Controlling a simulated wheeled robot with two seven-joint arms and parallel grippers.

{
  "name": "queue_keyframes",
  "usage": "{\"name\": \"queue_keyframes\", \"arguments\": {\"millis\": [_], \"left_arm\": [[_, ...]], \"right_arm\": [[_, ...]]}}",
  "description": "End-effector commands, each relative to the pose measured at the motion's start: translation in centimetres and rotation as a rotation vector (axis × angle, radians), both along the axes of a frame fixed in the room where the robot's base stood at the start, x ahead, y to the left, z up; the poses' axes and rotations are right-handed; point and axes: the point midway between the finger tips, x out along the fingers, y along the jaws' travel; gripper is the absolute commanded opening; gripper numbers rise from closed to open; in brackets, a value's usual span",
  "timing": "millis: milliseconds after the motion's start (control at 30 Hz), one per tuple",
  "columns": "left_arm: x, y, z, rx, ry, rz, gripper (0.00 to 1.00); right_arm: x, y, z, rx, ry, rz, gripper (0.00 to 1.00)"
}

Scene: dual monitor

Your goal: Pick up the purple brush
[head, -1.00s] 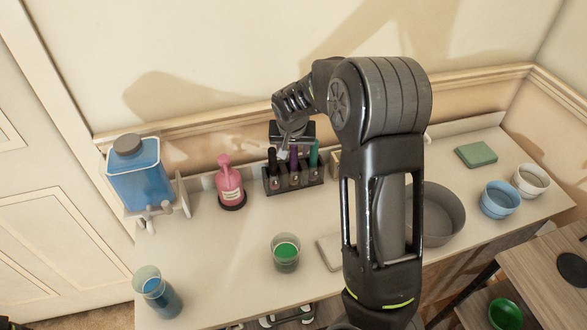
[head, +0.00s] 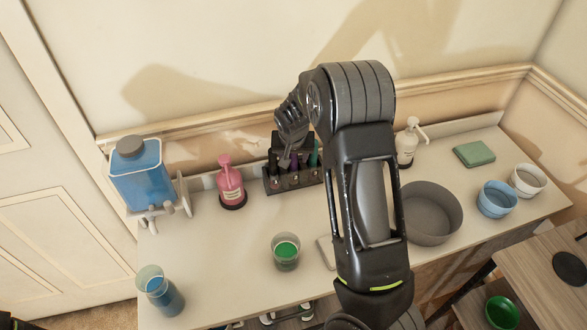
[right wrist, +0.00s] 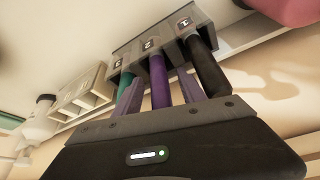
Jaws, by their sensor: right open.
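The purple brush (right wrist: 158,80) stands handle-up in the middle slot of a dark numbered holder (head: 308,181). In the right wrist view its handle runs between the two fingers of my right gripper (right wrist: 159,90), with one finger on each side. The right gripper is open; I cannot tell whether a finger touches the handle. In the head view the right gripper (head: 289,158) is over the holder and hides part of the purple brush. A teal brush (right wrist: 126,82) and a black brush (right wrist: 207,68) stand in the outer slots.
A pink pump bottle (head: 230,182) stands left of the holder. A white pump bottle (head: 405,147) and a grey basin (head: 432,212) are to the right. A cup with green liquid (head: 286,251) is in front.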

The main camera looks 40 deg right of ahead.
Motion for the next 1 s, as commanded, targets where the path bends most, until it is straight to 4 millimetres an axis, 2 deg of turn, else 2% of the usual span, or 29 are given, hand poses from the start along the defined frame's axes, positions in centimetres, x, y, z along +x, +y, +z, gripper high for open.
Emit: {"name": "queue_keyframes", "arguments": {"millis": [200,767,1000], "left_arm": [[0.01,0.0,0.01,0.0,0.0,0.0,0.36],[0.02,0.0,0.01,0.0,0.0,0.0,0.36],[0.02,0.0,0.01,0.0,0.0,0.0,0.36]], "right_arm": [[-0.01,0.0,0.02,0.0,0.0,0.0,0.46],[0.0,-0.01,0.02,0.0,0.0,0.0,0.01],[0.01,0.0,0.04,0.0,0.0,0.0,0.0]]}}
